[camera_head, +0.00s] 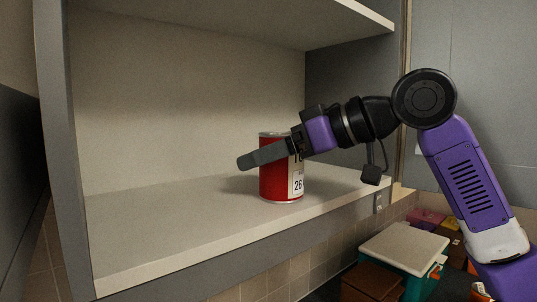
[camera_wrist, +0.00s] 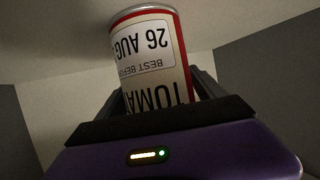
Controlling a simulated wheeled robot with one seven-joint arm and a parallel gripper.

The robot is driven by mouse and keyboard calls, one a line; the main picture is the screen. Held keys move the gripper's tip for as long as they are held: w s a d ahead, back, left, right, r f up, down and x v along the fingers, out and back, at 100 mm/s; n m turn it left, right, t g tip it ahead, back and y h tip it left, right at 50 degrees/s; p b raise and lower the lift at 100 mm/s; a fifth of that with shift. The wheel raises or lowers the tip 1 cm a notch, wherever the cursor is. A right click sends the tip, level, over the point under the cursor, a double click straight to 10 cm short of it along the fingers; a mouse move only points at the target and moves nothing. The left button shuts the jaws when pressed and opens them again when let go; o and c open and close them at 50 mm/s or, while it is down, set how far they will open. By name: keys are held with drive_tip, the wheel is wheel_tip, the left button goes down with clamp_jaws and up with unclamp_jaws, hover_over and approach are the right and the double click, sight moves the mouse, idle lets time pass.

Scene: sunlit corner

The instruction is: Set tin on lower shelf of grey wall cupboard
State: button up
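A red tin (camera_head: 279,186) with a white label is upright over the lower shelf (camera_head: 170,222) of the grey wall cupboard (camera_head: 55,150), near its front edge. Its base appears to meet the shelf surface. My gripper (camera_head: 262,155) reaches in from the right, with a dark finger crossing the front of the tin's upper half. In the wrist view the tin (camera_wrist: 150,50) appears upside down between both fingers, which lie close against its sides. The far finger is hidden behind the tin in the head view.
The upper shelf (camera_head: 330,22) is above my gripper. The lower shelf is bare to the left of the tin. Below right are a stool-like white-topped item (camera_head: 404,246) and several coloured boxes. A tiled wall (camera_head: 290,275) runs beneath the cupboard.

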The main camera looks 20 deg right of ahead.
drive_tip(key=shift+o, duration=0.6)
drive_tip(key=shift+r, duration=0.2)
drive_tip(key=shift+s+d, duration=0.25)
drive_tip(key=b+v, duration=0.3)
drive_tip(key=v, duration=0.8)
drive_tip(key=shift+r, duration=0.2)
drive_tip(key=shift+s, duration=0.15)
